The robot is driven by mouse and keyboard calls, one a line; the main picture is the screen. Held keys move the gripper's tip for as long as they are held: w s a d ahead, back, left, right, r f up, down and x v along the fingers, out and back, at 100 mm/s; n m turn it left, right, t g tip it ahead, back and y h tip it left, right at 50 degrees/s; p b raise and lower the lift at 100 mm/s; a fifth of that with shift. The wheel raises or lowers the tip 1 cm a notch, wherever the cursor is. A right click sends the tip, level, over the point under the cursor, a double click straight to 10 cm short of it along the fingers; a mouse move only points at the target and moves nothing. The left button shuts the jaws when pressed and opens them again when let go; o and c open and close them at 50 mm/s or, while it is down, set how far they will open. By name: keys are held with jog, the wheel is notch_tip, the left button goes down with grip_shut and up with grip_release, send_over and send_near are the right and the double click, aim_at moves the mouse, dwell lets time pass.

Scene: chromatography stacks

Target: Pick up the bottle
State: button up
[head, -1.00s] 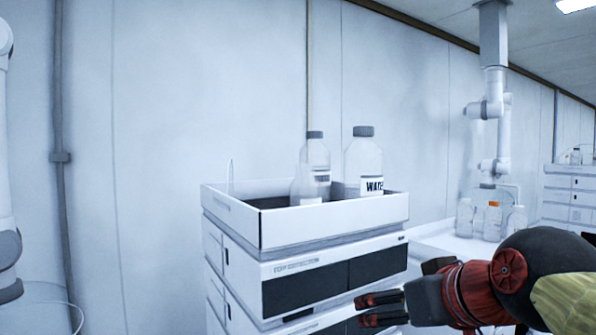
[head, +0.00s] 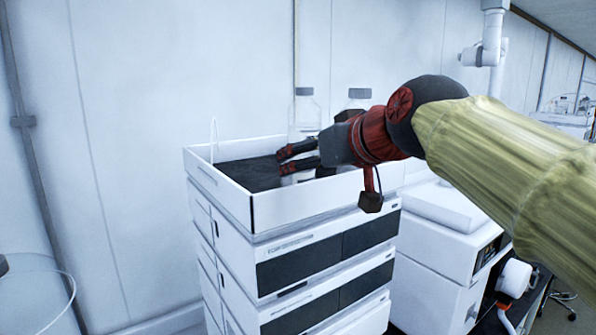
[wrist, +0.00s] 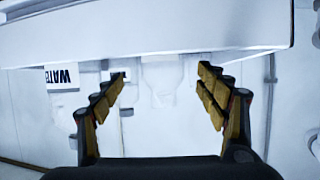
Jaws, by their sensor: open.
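Clear bottles stand in the white open tray (head: 310,205) on top of the instrument stack. A grey-capped bottle (head: 304,112) stands at the back, its lower part partly behind my fingers. A second grey-capped bottle (head: 358,98) is mostly hidden by my gripper and arm. My gripper (head: 283,160) is open, its fingers pointing left over the tray. In the wrist view a faint clear bottle (wrist: 160,80) shows between the spread fingers, apart from both. A bottle with an upside-down WATER label (wrist: 62,77) is left of the fingers. I cannot tell the depth to either.
The tray's raised white wall (wrist: 150,30) crosses the top of the wrist view. Stacked instrument units (head: 320,260) stand below the tray, and a white machine (head: 440,235) is to their right. The tray's dark left floor (head: 250,175) is bare.

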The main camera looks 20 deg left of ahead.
jog(key=p+x, duration=0.2)
jog(key=x, duration=0.3)
jog(key=shift+s+a+f, duration=0.15)
jog(key=shift+s, duration=0.1)
jog(key=shift+x, duration=0.95)
jog(key=shift+s, duration=0.1)
jog(key=shift+c, duration=0.5)
jog(key=c, duration=1.3)
jog(key=shift+c, duration=0.2)
